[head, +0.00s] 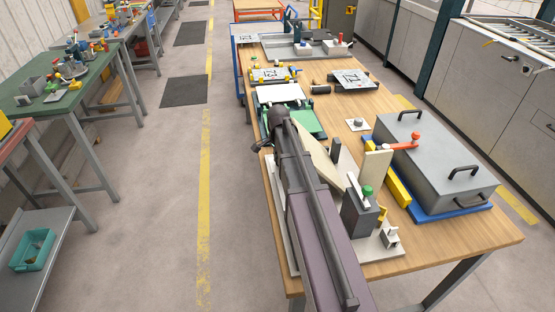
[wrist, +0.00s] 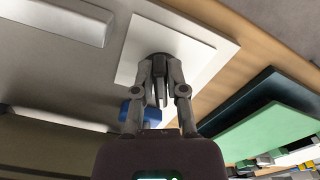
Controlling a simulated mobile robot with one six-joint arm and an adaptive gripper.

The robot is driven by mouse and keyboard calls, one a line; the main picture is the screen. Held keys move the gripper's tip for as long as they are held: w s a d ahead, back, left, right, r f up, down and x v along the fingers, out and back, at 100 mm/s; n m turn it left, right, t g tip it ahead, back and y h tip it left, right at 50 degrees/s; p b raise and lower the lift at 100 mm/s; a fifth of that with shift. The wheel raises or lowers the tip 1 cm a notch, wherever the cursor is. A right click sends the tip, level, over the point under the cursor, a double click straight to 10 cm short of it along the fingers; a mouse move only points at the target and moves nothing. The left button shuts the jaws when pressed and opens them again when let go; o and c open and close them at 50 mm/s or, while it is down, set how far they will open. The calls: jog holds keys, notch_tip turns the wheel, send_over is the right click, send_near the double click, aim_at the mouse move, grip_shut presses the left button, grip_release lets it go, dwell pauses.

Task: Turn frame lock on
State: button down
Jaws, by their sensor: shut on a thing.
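In the wrist view my gripper (wrist: 161,88) points at a white square plate (wrist: 197,62). Its fingers are closed in on a dark round knob (wrist: 160,57) on that plate. The fingers cover most of the knob, so its shape and turned position cannot be told. No marking shows whether this is the frame lock. In the head view my arm runs up over the near bench, and its dark wrist hides the gripper and what it holds.
The wooden bench (head: 440,248) carries a grey lidded box (head: 440,165) with a red lever (head: 408,138). The floor aisle (head: 170,190) at left is clear.

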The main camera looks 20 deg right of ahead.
jog(key=m, duration=0.3)
jog(key=w+m, duration=0.1)
jog(key=m, duration=0.7)
jog(key=shift+w+d, duration=0.15)
jog(key=shift+w, duration=0.05)
dwell(0.4)
jog(key=c, duration=0.7)
grip_release()
jog(key=shift+r, duration=0.15)
notch_tip(320, 180, up, 21)
jog(key=p, duration=2.1)
jog(key=shift+r, duration=0.1)
